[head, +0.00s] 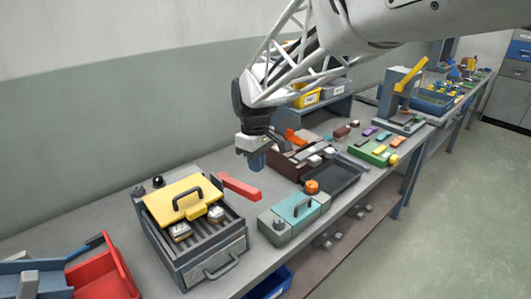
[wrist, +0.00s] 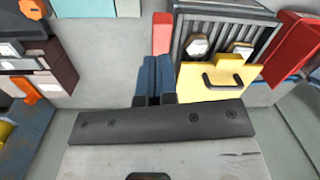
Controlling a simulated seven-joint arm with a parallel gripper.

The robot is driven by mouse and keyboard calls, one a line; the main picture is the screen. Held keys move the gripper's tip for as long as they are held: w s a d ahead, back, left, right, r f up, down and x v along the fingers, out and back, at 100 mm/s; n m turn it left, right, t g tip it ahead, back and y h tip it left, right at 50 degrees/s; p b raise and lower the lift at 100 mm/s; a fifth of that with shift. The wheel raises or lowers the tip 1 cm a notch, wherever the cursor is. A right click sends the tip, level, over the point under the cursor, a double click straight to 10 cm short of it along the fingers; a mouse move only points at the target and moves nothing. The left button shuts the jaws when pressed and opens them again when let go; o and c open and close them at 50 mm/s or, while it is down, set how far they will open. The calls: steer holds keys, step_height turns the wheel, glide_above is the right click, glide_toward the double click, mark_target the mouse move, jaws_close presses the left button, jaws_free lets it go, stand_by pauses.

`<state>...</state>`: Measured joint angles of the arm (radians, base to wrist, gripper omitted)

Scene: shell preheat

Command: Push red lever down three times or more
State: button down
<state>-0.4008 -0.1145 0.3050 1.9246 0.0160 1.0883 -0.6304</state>
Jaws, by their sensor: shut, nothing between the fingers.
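The red lever (head: 239,187) sticks out on the right side of the grey heater box (head: 205,262) in the head view. In the wrist view the lever (wrist: 162,33) shows just past my blue fingertips. My gripper (head: 257,164) is shut and empty, pointing down. In the head view it appears above and slightly behind the lever, apart from it. In the wrist view the fingers (wrist: 155,62) are together and cover part of the lever's near end. I cannot tell the exact height gap.
A yellow plate with a black handle (head: 182,200) lies on the box, beside pale shells (head: 216,213) on the slats. A teal-topped box (head: 295,207) stands to the right. A red bin (head: 98,278) is at the left. Bare bench lies between the lever and the teal-topped box.

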mark_target(253, 188)
steer(key=m, duration=0.3)
steer(key=w+m, duration=0.1)
steer(key=m, duration=0.1)
steer(key=shift+a+m, duration=0.3)
steer(key=m, duration=0.5)
steer(key=shift+w+a+r, duration=0.15)
steer(key=shift+w+a, duration=0.2)
steer(key=shift+s+f, duration=0.2)
steer(key=shift+f, duration=1.55)
steer(key=shift+s+f, duration=0.15)
steer(key=shift+f, duration=1.55)
steer(key=shift+f, duration=0.15)
steer(key=shift+f, duration=2.1)
